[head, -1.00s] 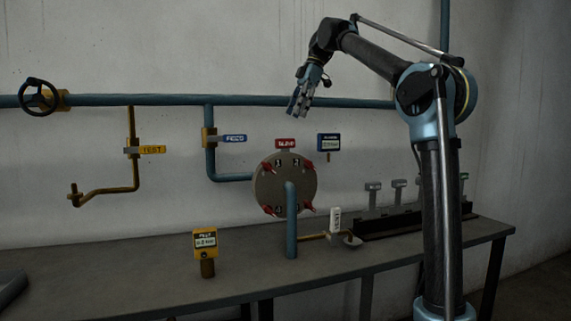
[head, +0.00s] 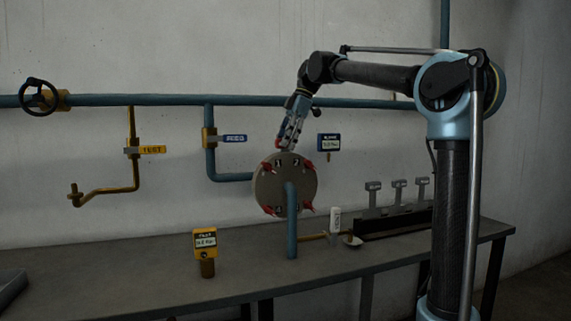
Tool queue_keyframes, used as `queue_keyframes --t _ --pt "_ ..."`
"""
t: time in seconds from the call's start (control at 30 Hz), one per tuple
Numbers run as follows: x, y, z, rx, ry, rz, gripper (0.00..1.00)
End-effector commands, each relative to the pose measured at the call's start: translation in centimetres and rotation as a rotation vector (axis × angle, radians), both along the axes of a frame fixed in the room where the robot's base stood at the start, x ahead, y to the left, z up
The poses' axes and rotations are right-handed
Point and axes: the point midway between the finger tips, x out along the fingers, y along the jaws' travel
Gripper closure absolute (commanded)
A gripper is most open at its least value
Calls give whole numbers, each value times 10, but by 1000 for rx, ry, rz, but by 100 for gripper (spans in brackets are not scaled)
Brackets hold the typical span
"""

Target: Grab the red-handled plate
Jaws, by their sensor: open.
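The red-handled plate shows only as a small bit of red (head: 278,143) at the top of the round grey flange (head: 269,187). The rest of its handle is hidden behind my gripper (head: 288,145). My gripper points down at the handle from above, its fingers open. I cannot tell whether the fingers touch the handle or only stand in front of it. The flange has several red clamps around its rim and numbered marks on its face.
A blue pipe (head: 291,235) rises in front of the flange. A blue gauge box (head: 328,141) is close on the right, and a blue-tagged valve (head: 235,138) on the left. A yellow gauge (head: 205,240) and a rack of grey handles (head: 398,183) stand on the bench.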

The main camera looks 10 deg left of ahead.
Motion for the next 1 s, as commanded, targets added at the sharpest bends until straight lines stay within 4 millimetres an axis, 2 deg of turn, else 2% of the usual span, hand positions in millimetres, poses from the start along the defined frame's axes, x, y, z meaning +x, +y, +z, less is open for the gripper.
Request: queue_keyframes --t 0.13,0.37,0.57,0.6,1.0 --pt "-2 3 -9 0 0 -1 55" --pt "-2 3 -10 0 0 -1 55" --pt "-2 3 -10 0 0 -1 98" --pt "-2 3 -10 0 0 -1 100" --pt "-2 3 -7 0 0 0 100"
